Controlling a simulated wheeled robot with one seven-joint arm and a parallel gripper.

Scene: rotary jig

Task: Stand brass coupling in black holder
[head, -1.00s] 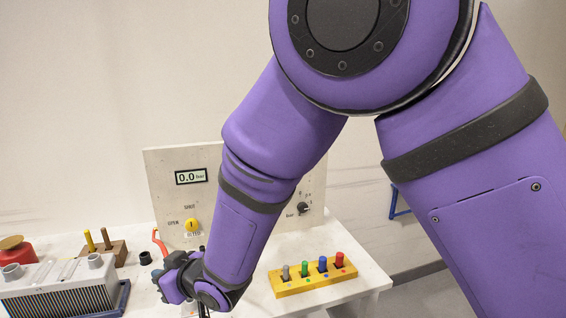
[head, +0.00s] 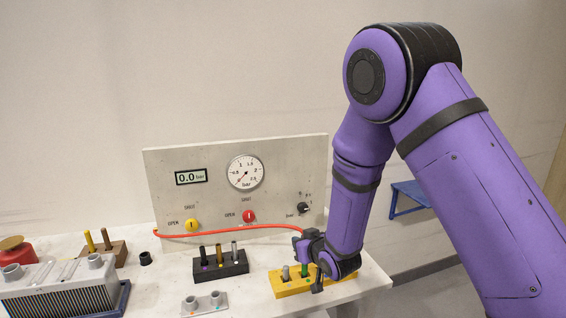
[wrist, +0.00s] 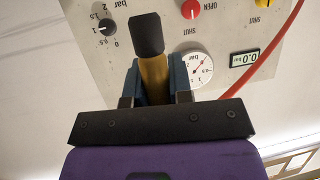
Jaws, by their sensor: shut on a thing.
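My gripper (wrist: 153,88) is shut on a brass-coloured piece with a black end, apparently the brass coupling (wrist: 154,76); its black end sticks out past the fingers. In the head view my gripper (head: 309,244) is at the right end of the bench, above the yellow block and in front of the panel; the held piece is hard to make out there. The black holder (head: 233,269) stands to its left, with a dark, a brass-coloured and a silvery upright piece in it. A red hose (head: 225,229) runs up to my gripper; I cannot tell whether it joins the coupling.
The yellow block (head: 285,289) with several coloured pegs is just under my gripper. A grey two-socket fixture (head: 205,304) sits in front of the holder. The gauge panel (head: 285,165) stands behind. A finned unit (head: 60,290) and a wooden peg block (head: 119,250) are at left.

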